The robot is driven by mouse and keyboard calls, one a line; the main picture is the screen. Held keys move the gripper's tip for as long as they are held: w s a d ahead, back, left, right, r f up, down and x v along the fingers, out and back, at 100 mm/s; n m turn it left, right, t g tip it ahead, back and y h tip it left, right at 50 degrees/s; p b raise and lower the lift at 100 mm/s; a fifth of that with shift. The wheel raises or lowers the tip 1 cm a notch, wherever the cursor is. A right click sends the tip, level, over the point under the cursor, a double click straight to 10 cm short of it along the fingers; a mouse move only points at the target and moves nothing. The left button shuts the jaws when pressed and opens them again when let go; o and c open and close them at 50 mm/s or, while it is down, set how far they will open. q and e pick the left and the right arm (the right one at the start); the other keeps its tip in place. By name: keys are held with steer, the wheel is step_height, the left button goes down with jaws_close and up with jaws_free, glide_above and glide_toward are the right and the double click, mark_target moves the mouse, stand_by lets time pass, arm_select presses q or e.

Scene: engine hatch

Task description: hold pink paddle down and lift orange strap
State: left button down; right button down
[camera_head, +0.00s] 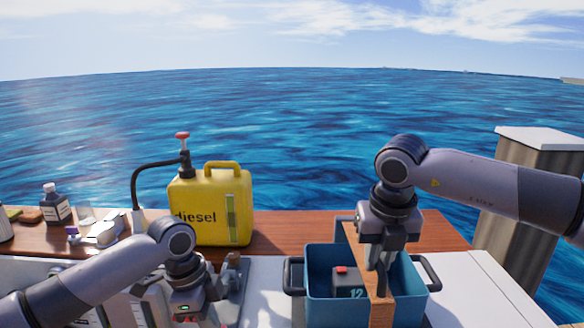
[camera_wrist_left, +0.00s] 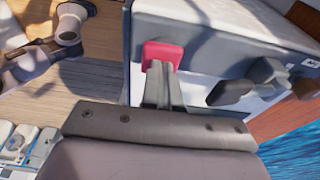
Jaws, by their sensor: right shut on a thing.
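The pink paddle (camera_wrist_left: 163,54) is a pinkish-red block on the grey unit in the left wrist view. My left gripper (camera_wrist_left: 163,72) has its fingers together, with the tips at the paddle's near edge; I cannot tell how hard they touch. In the head view my left gripper's body (camera_head: 187,300) is low, its fingers hidden. The orange-brown strap (camera_head: 381,310) is a long flat band across the blue box at the right. My right gripper (camera_head: 382,285) points down and is shut on the strap; its exact grip is partly hidden.
The blue box (camera_head: 320,262) with black handles holds a dark battery (camera_head: 348,280) marked 12. A yellow diesel can (camera_head: 225,205) with a hose and pump stands behind. A dark bottle (camera_head: 56,205) is far left. A post (camera_head: 530,210) rises at right.

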steer(key=shift+w+r, duration=0.1)
steer(key=shift+r, duration=0.35)
steer(key=shift+w+r, duration=0.1)
steer(key=shift+r, duration=0.2)
steer(key=c, duration=0.7)
jaws_free()
steer(key=shift+r, duration=0.1)
arm_select(q)
steer(key=shift+r+p, duration=2.1)
arm_select(e)
steer(key=shift+r, duration=3.35)
